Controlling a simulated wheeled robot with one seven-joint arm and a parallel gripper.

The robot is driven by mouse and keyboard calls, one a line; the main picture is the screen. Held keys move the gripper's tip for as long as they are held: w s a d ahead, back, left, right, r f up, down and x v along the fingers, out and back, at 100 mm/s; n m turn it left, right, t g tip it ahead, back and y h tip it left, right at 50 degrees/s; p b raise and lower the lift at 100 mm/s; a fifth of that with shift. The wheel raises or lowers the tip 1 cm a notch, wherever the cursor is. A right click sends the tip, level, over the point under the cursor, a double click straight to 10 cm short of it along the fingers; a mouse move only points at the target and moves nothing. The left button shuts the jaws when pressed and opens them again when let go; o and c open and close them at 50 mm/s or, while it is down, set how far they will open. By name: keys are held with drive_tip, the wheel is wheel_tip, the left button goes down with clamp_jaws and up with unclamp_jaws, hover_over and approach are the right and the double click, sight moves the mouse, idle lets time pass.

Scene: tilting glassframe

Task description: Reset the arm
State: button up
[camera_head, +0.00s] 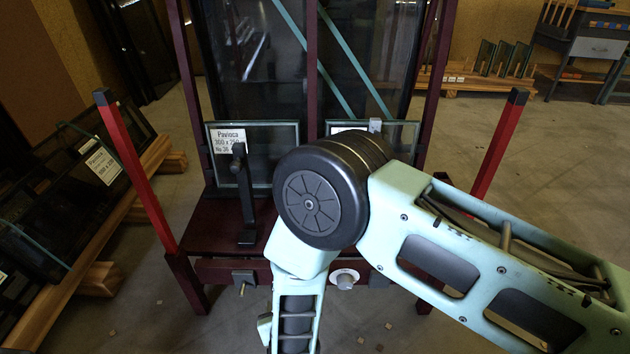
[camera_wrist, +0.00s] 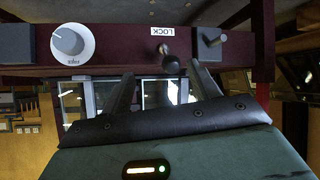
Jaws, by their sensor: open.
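My gripper (camera_wrist: 162,72) is open in the wrist view, with its two fingers apart. A dark round-ended lock knob (camera_wrist: 168,60) beside a white LOCK label (camera_wrist: 163,31) shows between the fingertips. I cannot tell whether the fingers touch it; nothing is gripped. In the head view my arm crosses the front of the maroon tilting frame (camera_head: 225,215), bent at a large black joint. The fingers and the lock knob cannot be made out there.
A white dial (camera_head: 345,278) sits on the front rail, also in the wrist view (camera_wrist: 72,43). Small glass panes (camera_head: 262,150) and a black upright lever (camera_head: 245,195) stand on the frame. Red posts (camera_head: 135,170) (camera_head: 498,145) flank it. A glass rack (camera_head: 85,250) stands left; floor at right is open.

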drive_tip(key=s+r+n+g+y, duration=0.1)
drive_tip(key=s+r+g+y, duration=0.15)
drive_tip(key=r, duration=0.75)
drive_tip(key=s+r+g+y, duration=0.1)
drive_tip(key=r+g, duration=0.3)
drive_tip(key=r, duration=0.7)
drive_tip(key=s+d+r+n+g+h, duration=0.1)
drive_tip(key=s+d+r+h, duration=0.1)
drive_tip(key=s+d+r, duration=0.4)
drive_tip(key=s+d+r+n+g+h, duration=0.1)
drive_tip(key=s+d+r+g, duration=0.15)
drive_tip(key=d, duration=0.55)
drive_tip(key=s+d+r+g+h, duration=0.1)
drive_tip(key=s+d+r+h, duration=0.1)
drive_tip(key=s+d+r, duration=0.35)
wheel_tip(320, 180, up, 35)
drive_tip(key=d+p, duration=0.1)
drive_tip(key=p, duration=3.5)
drive_tip(key=shift+d+f, duration=0.2)
drive_tip(key=shift+d, duration=0.05)
drive_tip(key=shift+f, duration=0.1)
